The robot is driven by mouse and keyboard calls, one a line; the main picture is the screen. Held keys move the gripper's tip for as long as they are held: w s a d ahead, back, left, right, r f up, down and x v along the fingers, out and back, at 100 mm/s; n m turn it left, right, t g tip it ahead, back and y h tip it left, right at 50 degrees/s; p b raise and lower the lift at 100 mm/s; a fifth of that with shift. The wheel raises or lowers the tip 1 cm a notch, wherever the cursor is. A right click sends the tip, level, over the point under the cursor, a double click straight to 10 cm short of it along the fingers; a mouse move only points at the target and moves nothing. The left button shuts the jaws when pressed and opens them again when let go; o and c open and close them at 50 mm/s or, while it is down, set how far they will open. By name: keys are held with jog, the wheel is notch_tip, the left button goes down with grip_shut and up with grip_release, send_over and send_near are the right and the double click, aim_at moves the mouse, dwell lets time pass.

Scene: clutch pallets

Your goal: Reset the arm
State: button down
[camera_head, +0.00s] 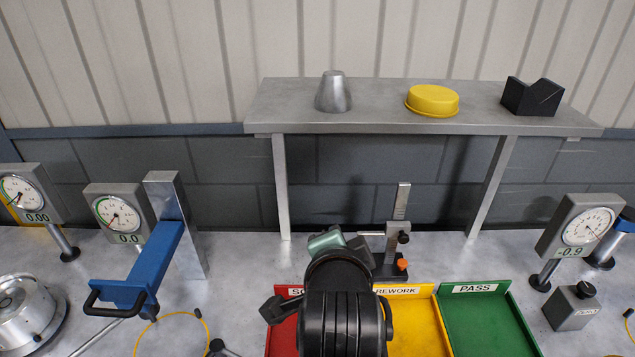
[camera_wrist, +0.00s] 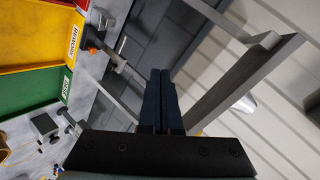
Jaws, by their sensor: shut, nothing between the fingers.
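My arm rises at the bottom centre of the head view, in front of the red and yellow trays. My gripper shows in the wrist view (camera_wrist: 161,100), its two dark fingers together with nothing between them. It points toward the grey wall and the raised shelf. In the head view the fingers are hidden behind my own arm links.
A raised grey shelf (camera_head: 380,115) holds a metal cone (camera_head: 333,92), a yellow round lid (camera_head: 432,100) and a black notched block (camera_head: 533,96). Below are a yellow tray (camera_head: 415,325), a green tray (camera_head: 485,325), a height gauge (camera_head: 398,235), a blue press arm (camera_head: 150,265) and dial gauges.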

notch_tip(320, 180, up, 14)
jog(key=n+t, duration=0.4)
jog(key=t, duration=0.1)
jog(key=s+a+r+n+t+b, duration=0.1)
jog(key=s+r+n+t, duration=0.3)
jog(key=s+r, duration=0.3)
jog(key=s+a+r+n+t+b, duration=0.1)
jog(key=s+r+n+t, duration=0.4)
jog(key=r, duration=1)
jog(key=shift+s+a+r+t+y, duration=0.3)
jog(key=shift+s+a+r+t, duration=0.15)
jog(key=shift+s, duration=0.4)
